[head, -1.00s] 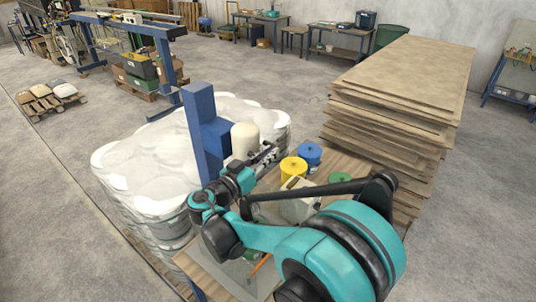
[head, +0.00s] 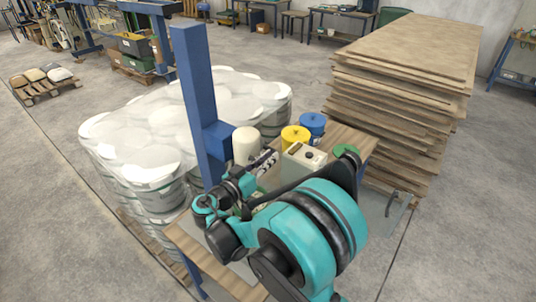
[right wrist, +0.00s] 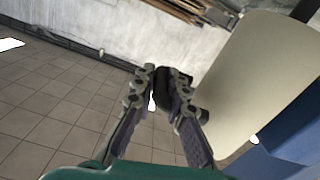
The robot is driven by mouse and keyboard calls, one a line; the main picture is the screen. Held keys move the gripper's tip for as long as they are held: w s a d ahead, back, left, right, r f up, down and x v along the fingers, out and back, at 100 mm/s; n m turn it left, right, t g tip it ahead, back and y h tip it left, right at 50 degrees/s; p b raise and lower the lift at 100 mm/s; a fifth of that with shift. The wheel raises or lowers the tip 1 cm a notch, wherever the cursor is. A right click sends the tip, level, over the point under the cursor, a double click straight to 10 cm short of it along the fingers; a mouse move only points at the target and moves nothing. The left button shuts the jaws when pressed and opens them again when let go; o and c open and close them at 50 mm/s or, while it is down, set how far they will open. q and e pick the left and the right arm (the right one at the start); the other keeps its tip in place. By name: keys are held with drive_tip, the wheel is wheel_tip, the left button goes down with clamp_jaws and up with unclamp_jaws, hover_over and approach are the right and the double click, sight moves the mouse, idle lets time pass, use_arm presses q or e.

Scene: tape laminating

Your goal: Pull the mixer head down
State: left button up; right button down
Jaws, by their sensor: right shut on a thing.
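The mixer stands at the near end of the table as a tall blue column (head: 199,100) with a blue bracket (head: 216,145). Its head, a cream cylinder (head: 245,146), sits well below the column's top. The cylinder also shows large at the right of the right wrist view (right wrist: 255,75). My right gripper (head: 265,158) is beside the cylinder. In the right wrist view its fingers are shut on a small black part, probably a handle (right wrist: 162,88). What lies under the head is mostly hidden by my arm. My left gripper is not in view.
On the wooden table (head: 347,136) stand a yellow can (head: 295,138), a blue can (head: 312,125), a pale box with a knob (head: 304,157) and a green-topped thing (head: 346,150). Wrapped white drums (head: 150,125) stand behind the column. A board stack (head: 400,90) is at the right.

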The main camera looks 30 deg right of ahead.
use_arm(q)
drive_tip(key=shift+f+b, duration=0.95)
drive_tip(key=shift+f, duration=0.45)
use_arm(e)
drive_tip(key=shift+s+f, duration=0.1)
drive_tip(key=shift+f, duration=1.8)
drive_tip(key=c, duration=1.5)
unclamp_jaws()
drive_tip(key=shift+c, duration=0.2)
wheel_tip(320, 180, up, 10)
drive_tip(key=shift+r, duration=0.1)
